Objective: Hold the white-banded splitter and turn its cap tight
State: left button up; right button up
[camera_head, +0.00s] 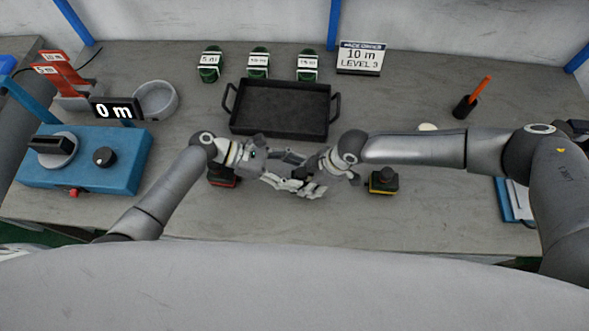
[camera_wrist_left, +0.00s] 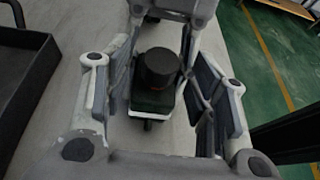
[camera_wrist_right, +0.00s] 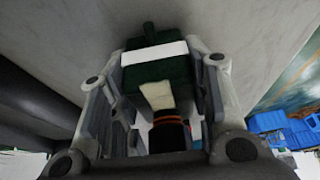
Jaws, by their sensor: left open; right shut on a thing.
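The white-banded splitter is dark green with a white band across its body in the right wrist view (camera_wrist_right: 155,65). My right gripper (camera_head: 314,178) is shut on its body. Its round black cap (camera_wrist_left: 158,66) shows between the fingers of my left gripper (camera_head: 288,172), which is open around it with a gap on both sides. In the right wrist view the black cap end with an orange ring (camera_wrist_right: 170,130) shows below the body. In the head view the two grippers meet above the table and mostly hide the splitter.
A red-based splitter (camera_head: 222,177) stands left of the grippers and a yellow-banded one (camera_head: 383,181) right. A black tray (camera_head: 280,132) lies behind. A blue machine (camera_head: 85,178) is at the left.

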pick_arm(q)
jog(key=shift+d+f, duration=0.15)
jog(key=shift+d, duration=0.2)
jog(key=shift+c, duration=0.2)
jog(key=c, duration=1)
jog(key=shift+w+m+g, duration=0.15)
jog(key=shift+m+g, duration=0.65)
jog(key=shift+g, duration=0.1)
jog(key=o, duration=1)
jog(key=shift+o, duration=0.2)
jog(key=v, duration=1.2)
